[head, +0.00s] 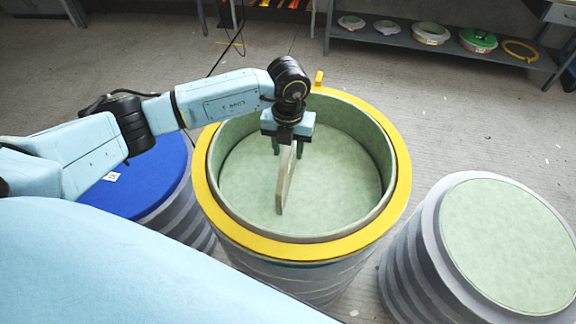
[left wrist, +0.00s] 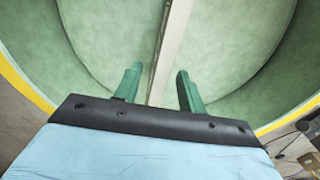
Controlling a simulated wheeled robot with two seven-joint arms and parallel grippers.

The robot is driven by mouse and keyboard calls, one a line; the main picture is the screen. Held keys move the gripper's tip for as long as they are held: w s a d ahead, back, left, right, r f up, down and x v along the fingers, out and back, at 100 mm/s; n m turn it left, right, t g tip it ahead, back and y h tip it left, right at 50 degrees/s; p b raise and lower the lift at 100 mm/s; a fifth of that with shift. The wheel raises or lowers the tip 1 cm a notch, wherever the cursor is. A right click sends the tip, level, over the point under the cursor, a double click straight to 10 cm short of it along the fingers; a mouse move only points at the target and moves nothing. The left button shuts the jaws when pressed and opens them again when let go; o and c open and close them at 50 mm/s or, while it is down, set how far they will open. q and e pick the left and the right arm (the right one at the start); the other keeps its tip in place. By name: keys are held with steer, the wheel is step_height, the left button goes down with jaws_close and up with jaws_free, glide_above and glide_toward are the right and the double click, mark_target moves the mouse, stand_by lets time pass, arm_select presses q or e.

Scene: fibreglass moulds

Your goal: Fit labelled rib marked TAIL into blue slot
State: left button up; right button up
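A thin pale rib (head: 286,185) stands edge-on inside the round green mould with the yellow rim (head: 400,190). No TAIL marking can be read on it. My left gripper (head: 281,148) points down into the mould over the rib's far end. In the left wrist view, the rib (left wrist: 165,55) runs between the two green fingers of my left gripper (left wrist: 159,75). The fingers are apart, with a gap showing on each side of the rib. I cannot make out a blue slot. My right gripper is not in view.
A blue-topped drum (head: 150,189) with a small white label stands left, partly behind my arm. A green-topped drum (head: 510,245) stands right. A low shelf (head: 400,48) at the back holds several round pieces. Clear floor lies between.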

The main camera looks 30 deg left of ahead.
arm_select(q)
steer(key=shift+f, duration=1.4)
jaws_close()
steer(key=shift+r, duration=0.1)
